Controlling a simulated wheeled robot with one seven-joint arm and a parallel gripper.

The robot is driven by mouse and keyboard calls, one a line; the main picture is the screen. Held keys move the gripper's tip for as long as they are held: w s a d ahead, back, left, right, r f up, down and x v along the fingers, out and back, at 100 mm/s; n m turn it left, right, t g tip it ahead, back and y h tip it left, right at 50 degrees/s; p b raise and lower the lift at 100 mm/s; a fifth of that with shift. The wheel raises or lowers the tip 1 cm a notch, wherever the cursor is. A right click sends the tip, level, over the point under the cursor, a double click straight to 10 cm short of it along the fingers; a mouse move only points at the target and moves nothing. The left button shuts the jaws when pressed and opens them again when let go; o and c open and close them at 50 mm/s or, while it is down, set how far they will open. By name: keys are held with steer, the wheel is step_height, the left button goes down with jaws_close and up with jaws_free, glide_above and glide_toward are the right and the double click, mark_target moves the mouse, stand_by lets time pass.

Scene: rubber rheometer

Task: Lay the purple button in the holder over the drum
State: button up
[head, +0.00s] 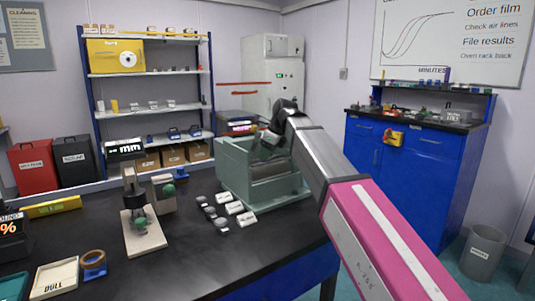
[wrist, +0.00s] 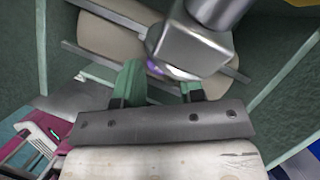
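The drum machine (head: 235,178) is a grey-green open-topped box on the bench, right of centre in the head view. My gripper reaches down over it; the arm and machine hide its fingers there. In the wrist view my gripper (wrist: 162,88) has two green fingers with a gap between them. A small purple patch, apparently the purple button (wrist: 155,68), shows beyond the gap, beside the left fingertip. A shiny metal holder (wrist: 190,50) stands right over it and covers part of it and the right fingertip. The pale drum (wrist: 110,45) lies behind. Whether the fingers touch the button is hidden.
Metal bars (wrist: 110,18) cross close to the fingers, and green machine walls flank them. Several small labelled pieces (head: 222,210) lie on the bench left of the machine. A stand with a pale base (head: 143,235) is further left. A white tray (head: 55,278) sits at front left.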

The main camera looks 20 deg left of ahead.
steer(key=shift+s+d+f, duration=0.25)
steer(key=shift+s+f, duration=0.3)
steer(key=shift+f, duration=0.1)
steer(key=shift+r, duration=0.2)
steer(key=a+v, duration=0.1)
steer(key=v, duration=1.1)
steer(key=shift+w+r, duration=0.35)
steer(key=shift+w, duration=0.15)
steer(key=shift+d+r, duration=0.2)
steer(key=shift+r, duration=0.15)
